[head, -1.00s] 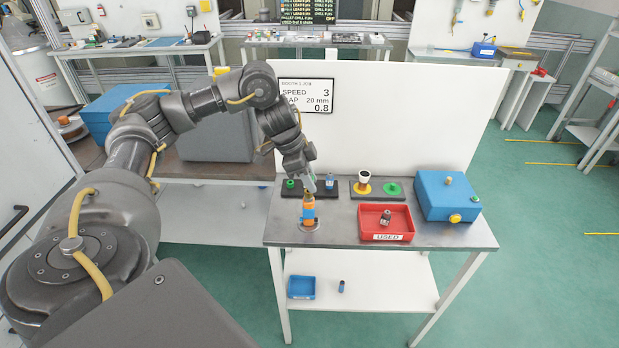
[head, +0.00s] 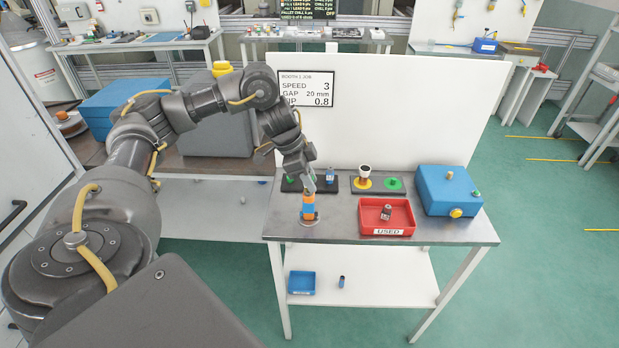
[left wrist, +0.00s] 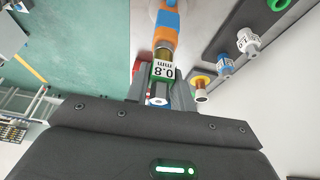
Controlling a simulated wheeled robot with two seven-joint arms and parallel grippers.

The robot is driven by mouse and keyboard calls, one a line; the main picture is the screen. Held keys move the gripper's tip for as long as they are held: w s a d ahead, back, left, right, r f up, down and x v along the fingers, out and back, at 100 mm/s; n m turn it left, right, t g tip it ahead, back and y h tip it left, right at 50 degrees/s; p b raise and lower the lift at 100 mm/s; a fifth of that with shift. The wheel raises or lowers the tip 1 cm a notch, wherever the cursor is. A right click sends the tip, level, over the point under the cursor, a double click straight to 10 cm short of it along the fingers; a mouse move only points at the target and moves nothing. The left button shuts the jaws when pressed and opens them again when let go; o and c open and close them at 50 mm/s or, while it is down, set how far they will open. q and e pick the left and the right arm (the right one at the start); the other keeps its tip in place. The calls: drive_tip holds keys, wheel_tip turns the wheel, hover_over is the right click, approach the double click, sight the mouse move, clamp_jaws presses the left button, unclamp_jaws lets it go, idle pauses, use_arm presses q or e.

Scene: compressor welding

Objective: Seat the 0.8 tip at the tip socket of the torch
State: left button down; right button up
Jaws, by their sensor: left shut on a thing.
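The torch (head: 308,207), orange with a blue band, stands upright on a round base near the front left of the metal table. In the left wrist view the torch (left wrist: 166,32) reaches in from the top. My left gripper (head: 310,187) is directly over the torch's top end. In the left wrist view my left gripper (left wrist: 163,92) is shut on the 0.8 tip (left wrist: 163,71), which has a green and white label reading 0.8 mm. The tip is in line with the torch's orange end and appears to meet it; how deep it sits is hidden. My right gripper is not in view.
A tip rack (head: 320,187) with a blue-based tip (head: 329,175) is close behind my left gripper. To the right are a pad with a nozzle cup (head: 364,171), a red USED tray (head: 410,217) and a blue box (head: 450,190). A white panel (head: 420,110) stands behind.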

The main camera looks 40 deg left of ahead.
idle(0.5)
use_arm(q)
drive_tip(key=c, duration=1.1)
unclamp_jaws()
drive_tip(key=v, duration=0.2)
drive_tip(key=shift+a+r, duration=0.15)
drive_tip(key=shift+r, duration=0.15)
drive_tip(key=p+v, duration=0.2)
drive_tip(key=v, duration=0.6)
drive_tip(key=shift+s, duration=0.15)
